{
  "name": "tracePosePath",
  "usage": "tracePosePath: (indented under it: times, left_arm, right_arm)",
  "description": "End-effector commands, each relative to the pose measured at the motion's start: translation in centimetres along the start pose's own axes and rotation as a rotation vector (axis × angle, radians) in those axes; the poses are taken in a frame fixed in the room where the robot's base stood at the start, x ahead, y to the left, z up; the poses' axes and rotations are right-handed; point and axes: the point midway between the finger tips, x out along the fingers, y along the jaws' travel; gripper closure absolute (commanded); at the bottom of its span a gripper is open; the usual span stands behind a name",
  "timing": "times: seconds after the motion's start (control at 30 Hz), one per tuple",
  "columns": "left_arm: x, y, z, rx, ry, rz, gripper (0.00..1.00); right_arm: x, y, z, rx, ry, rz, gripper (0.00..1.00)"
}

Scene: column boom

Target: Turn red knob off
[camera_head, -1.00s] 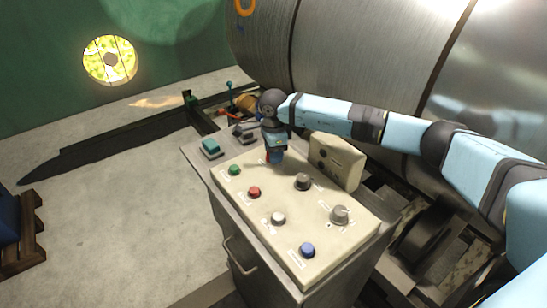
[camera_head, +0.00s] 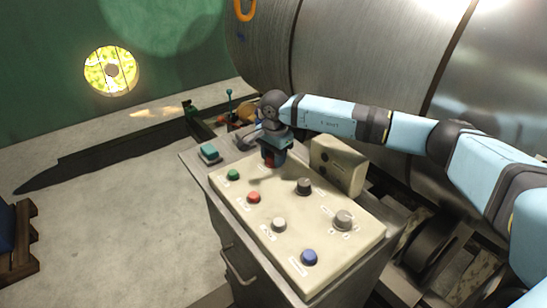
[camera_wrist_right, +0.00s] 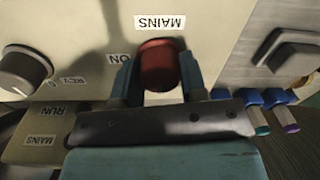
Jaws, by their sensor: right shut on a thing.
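The red knob (camera_wrist_right: 158,62) sits on the cream panel (camera_wrist_right: 80,22) by a "MAINS" label and an "ON" label in the right wrist view. My right gripper (camera_wrist_right: 160,76) has its two blue fingers on either side of the knob and is shut on it. In the head view my right gripper (camera_head: 272,161) points down at the far end of the panel (camera_head: 325,222), and a bit of red shows at its fingers. The knob is mostly hidden there. My left gripper is not in view.
The panel also carries a green button (camera_head: 233,175), a red button (camera_head: 253,197), a white button (camera_head: 279,224), a blue button (camera_head: 309,257) and two grey knobs (camera_head: 304,186). A cream box (camera_head: 338,163) stands to the right of my gripper. A large metal cylinder (camera_head: 350,50) lies behind.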

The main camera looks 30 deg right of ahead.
Motion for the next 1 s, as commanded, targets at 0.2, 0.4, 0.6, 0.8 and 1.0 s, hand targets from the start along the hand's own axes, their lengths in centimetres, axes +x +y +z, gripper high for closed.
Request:
tracePosePath:
  times: [0.2,0.4,0.6,0.8,1.0]
  left_arm:
    - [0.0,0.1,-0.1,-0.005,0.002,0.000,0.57]
    - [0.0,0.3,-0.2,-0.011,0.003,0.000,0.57]
    - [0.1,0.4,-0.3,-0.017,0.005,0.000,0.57]
    - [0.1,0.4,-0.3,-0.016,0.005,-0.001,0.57]
    - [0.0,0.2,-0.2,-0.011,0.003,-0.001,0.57]
  right_arm:
    - [-0.1,-0.1,0.0,-0.005,0.000,-0.002,0.84]
    - [-0.1,-0.1,0.0,-0.004,0.001,-0.002,0.52]
    - [-0.1,0.0,0.0,-0.004,0.001,-0.001,0.35]
    - [-0.3,0.0,0.0,-0.003,0.001,-0.001,0.35]
    - [-3.2,-0.1,0.0,-0.003,0.002,-0.004,0.35]
